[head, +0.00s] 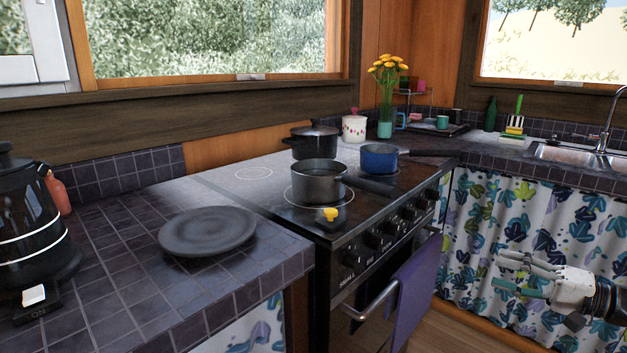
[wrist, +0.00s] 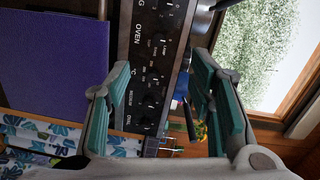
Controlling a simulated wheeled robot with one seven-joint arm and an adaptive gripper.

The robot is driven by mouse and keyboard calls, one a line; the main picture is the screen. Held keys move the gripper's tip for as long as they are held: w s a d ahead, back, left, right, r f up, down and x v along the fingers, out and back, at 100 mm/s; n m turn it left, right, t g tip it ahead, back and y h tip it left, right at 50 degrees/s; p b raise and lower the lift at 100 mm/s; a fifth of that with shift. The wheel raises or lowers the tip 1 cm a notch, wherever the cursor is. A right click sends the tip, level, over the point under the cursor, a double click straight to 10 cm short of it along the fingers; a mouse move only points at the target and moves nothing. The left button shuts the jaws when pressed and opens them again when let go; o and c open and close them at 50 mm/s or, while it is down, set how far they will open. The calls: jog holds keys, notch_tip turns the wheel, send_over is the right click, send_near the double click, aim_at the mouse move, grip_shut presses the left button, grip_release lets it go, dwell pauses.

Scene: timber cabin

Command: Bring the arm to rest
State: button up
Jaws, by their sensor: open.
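My gripper (head: 506,271) is at the lower right of the head view, in front of the leaf-patterned curtain (head: 510,225) and apart from the stove. Its fingers point left. In the wrist view, the two teal-padded fingers of my gripper (wrist: 160,105) stand wide apart with nothing held between them. The stove's control panel (wrist: 150,70) shows between and beyond them, turned sideways.
The stove (head: 375,240) carries a grey pot (head: 318,183), a blue pan (head: 379,159) and a black lidded pot (head: 309,141). A purple towel (head: 416,285) hangs from its oven handle. A dark plate (head: 207,231) and a black kettle (head: 28,225) stand on the left counter.

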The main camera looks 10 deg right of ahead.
jog(key=s+a+r+n+g+h, duration=0.1)
jog(key=s+a+r+n+g, duration=0.2)
jog(key=a, duration=0.6)
jog(key=s+a+r+n+g, duration=0.1)
jog(key=s+a+r+g, duration=0.15)
jog(key=a+g, duration=0.4)
jog(key=s+a+r+n+g+h, duration=0.1)
jog(key=s+a+r+g, duration=0.2)
jog(key=a, duration=0.8)
jog(key=s+a+n+h, duration=0.3)
jog(key=s+h, duration=0.7)
jog(key=s, duration=1.1)
notch_tip(320, 180, up, 23)
jog(key=t+p, duration=0.3)
jog(key=p, duration=1.9)
jog(key=shift+w+d+r+t, duration=0.15)
jog(key=shift+d+t, duration=0.1)
jog(key=shift+t, duration=0.1)
